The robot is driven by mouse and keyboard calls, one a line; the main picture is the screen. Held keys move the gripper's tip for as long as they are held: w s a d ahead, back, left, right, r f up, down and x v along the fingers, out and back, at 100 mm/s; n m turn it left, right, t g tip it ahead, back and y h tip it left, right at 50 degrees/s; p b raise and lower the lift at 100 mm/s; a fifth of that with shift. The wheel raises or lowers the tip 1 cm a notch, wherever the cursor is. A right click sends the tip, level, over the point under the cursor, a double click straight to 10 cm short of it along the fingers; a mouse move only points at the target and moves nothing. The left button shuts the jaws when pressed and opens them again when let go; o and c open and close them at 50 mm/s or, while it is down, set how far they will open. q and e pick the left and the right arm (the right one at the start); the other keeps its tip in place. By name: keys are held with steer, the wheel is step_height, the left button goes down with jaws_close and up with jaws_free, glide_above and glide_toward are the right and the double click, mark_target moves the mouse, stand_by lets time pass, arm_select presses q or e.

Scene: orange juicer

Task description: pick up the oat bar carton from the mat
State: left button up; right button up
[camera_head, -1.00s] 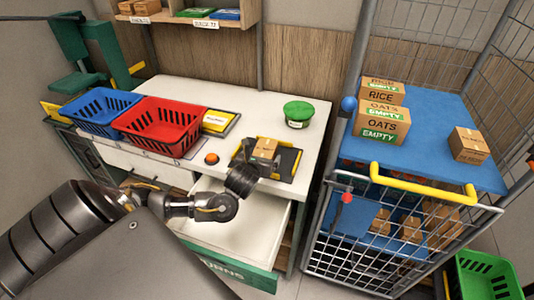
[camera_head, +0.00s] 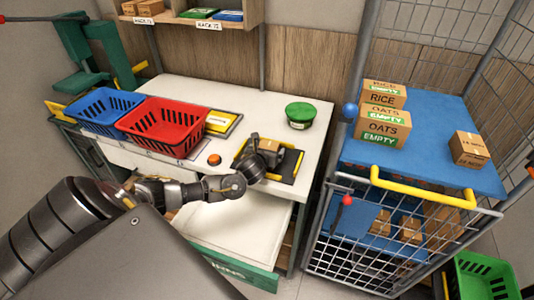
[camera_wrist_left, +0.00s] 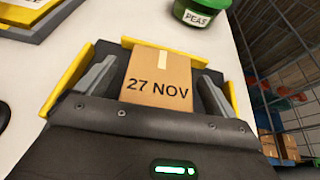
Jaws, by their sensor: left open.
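A small brown carton (camera_head: 270,146) lies on the black mat with yellow edges (camera_head: 291,165) on the white counter. In the left wrist view the carton (camera_wrist_left: 160,68) shows a strip of pale tape and the print "27 NOV"; no oat bar name can be read. My left gripper (camera_head: 262,152) is at the mat, partly hiding the carton in the head view. In the left wrist view its fingers (camera_wrist_left: 155,88) are open, one on each side of the carton, with gaps to it. My right gripper is not in view.
A green-lidded tub (camera_head: 299,114) marked PEAS stands behind the mat. An orange button (camera_head: 214,159), a red basket (camera_head: 163,122) and a blue basket (camera_head: 104,108) are to the left. A drawer (camera_head: 240,230) is open below. A wire cart (camera_head: 375,235) stands right.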

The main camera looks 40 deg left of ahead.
arm_select(q)
steer(key=shift+c, duration=0.8)
steer(key=c, duration=1)
steer(key=shift+r, duration=0.1)
steer(key=shift+r, duration=0.3)
step_height(320, 180, up, 2)
steer(key=shift+r+b, duration=0.1)
steer(key=shift+b, duration=0.25)
steer(key=s+d+r+p, duration=0.1)
steer(key=s+r+p, duration=0.1)
steer(key=s+r, duration=0.1)
steer(key=s+d+r+p, duration=0.1)
steer(key=s+r+p, duration=0.1)
steer(key=s, duration=0.4)
steer(key=s+d+r+p, duration=0.2)
steer(key=s+r, duration=0.2)
steer(key=r, duration=0.1)
steer(key=shift+s, duration=0.2)
